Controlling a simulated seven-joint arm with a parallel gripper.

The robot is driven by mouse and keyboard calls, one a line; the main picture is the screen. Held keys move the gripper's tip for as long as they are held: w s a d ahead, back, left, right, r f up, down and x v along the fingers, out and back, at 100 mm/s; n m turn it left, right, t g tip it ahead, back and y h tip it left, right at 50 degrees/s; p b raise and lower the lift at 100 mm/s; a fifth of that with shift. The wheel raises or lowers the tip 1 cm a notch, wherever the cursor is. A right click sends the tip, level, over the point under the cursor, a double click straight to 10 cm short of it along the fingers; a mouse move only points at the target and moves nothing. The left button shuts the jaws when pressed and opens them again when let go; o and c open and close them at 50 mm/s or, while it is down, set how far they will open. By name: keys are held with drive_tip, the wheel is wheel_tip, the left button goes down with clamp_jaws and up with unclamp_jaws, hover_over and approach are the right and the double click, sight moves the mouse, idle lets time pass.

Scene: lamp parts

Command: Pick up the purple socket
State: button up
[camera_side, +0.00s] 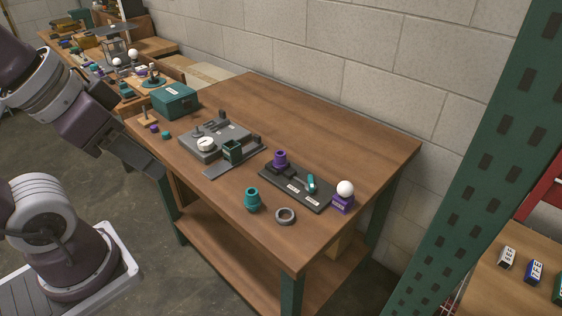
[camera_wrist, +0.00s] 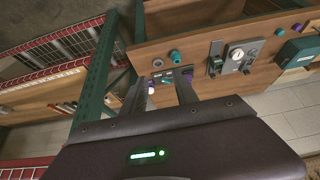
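The purple socket (camera_side: 280,158) stands upright on a dark grey plate (camera_side: 314,203) on the wooden workbench. It also shows as a small purple shape near a fingertip in the wrist view (camera_wrist: 188,74). My gripper (camera_wrist: 163,78) shows two dark fingers spread apart with nothing held between them; it is open. In the side view my gripper (camera_side: 150,165) is at the left edge of the bench, well away from the socket.
A teal socket (camera_side: 252,200) and a grey ring (camera_side: 285,216) stand in front of the plate. A white bulb on a purple box (camera_side: 342,204) is at its right end. A grey fixture (camera_side: 211,141) and teal box (camera_side: 175,101) lie left. The bench's back right is clear.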

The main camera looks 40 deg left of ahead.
drive_tip(key=o, duration=0.4)
drive_tip(key=m+g+y, duration=0.4)
drive_tip(key=m+y, duration=0.4)
drive_tip(key=m, duration=0.6)
hover_over(282, 158)
drive_tip(key=s+d, duration=0.3)
drive_tip(key=s, duration=0.5)
wheel_tip(282, 158, down, 18)
drive_tip(key=f, duration=0.1)
drive_tip(key=w+f+m+t+y, duration=0.1)
drive_tip(key=w+f+m, duration=0.1)
drive_tip(key=w+d+f+m+t+y, duration=0.1)
drive_tip(key=w+f+m+y, duration=0.1)
drive_tip(key=m, duration=0.1)
drive_tip(key=w+f+m+t+y, duration=0.1)
drive_tip(key=w+f+m, duration=0.1)
drive_tip(key=m, duration=0.1)
drive_tip(key=shift+w+d, duration=0.2)
drive_tip(key=shift+d, duration=0.15)
drive_tip(key=shift+m+t+y, duration=0.3)
drive_tip(key=shift+t, duration=0.1)
drive_tip(key=x, duration=0.7)
drive_tip(key=shift+s+f, duration=0.15)
